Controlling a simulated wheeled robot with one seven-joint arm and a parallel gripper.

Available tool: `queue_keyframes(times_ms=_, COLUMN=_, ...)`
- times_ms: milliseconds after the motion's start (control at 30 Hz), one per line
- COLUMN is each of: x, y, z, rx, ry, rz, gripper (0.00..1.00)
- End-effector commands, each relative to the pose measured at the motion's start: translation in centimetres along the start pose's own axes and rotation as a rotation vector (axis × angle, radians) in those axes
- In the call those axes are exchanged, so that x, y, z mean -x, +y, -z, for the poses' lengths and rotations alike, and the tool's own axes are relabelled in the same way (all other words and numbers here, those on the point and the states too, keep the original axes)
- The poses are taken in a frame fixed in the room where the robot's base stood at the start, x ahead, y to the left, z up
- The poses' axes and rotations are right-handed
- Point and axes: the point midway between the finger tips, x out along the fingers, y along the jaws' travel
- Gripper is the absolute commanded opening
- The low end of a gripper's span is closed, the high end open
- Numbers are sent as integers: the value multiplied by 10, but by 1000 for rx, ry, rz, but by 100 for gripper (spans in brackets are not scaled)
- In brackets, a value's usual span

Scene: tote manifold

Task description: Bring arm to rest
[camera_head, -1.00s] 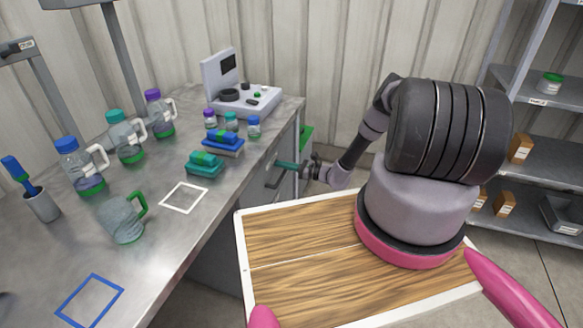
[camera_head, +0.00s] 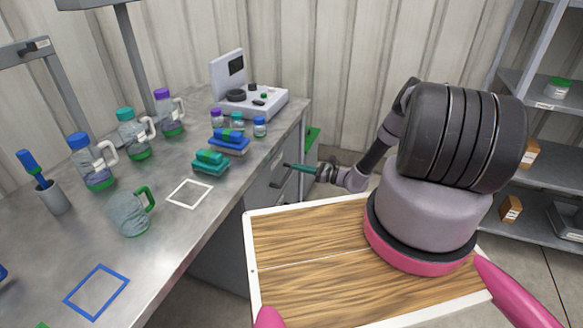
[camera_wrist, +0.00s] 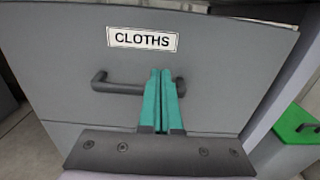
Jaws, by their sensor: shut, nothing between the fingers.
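My gripper (camera_head: 287,166) reaches out to the left, past the wooden tray, in front of the grey drawers under the bench. In the wrist view its teal fingers (camera_wrist: 161,85) are together with nothing between them. Behind the fingers is a grey drawer front (camera_wrist: 215,75) with a "CLOTHS" label (camera_wrist: 142,39). Its dark bar handle (camera_wrist: 118,87) is partly hidden by the fingers. I cannot tell whether the fingers touch the handle.
The metal bench (camera_head: 165,235) at left holds several bottles, a clear green-handled jug (camera_head: 130,212), folded cloths (camera_head: 211,162) and a white device (camera_head: 250,100). A green-lidded bin (camera_wrist: 298,124) stands right of the drawer. Shelves (camera_head: 545,105) stand at right.

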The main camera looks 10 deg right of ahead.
Motion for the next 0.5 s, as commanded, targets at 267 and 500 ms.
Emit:
queue_keyframes(times_ms=267, x=62, y=-1, z=0, rx=-2, ry=1, rz=3, gripper=0)
queue_keyframes(times_ms=500, x=84, y=0, z=1, rx=-1, ry=1, rz=1, gripper=0)
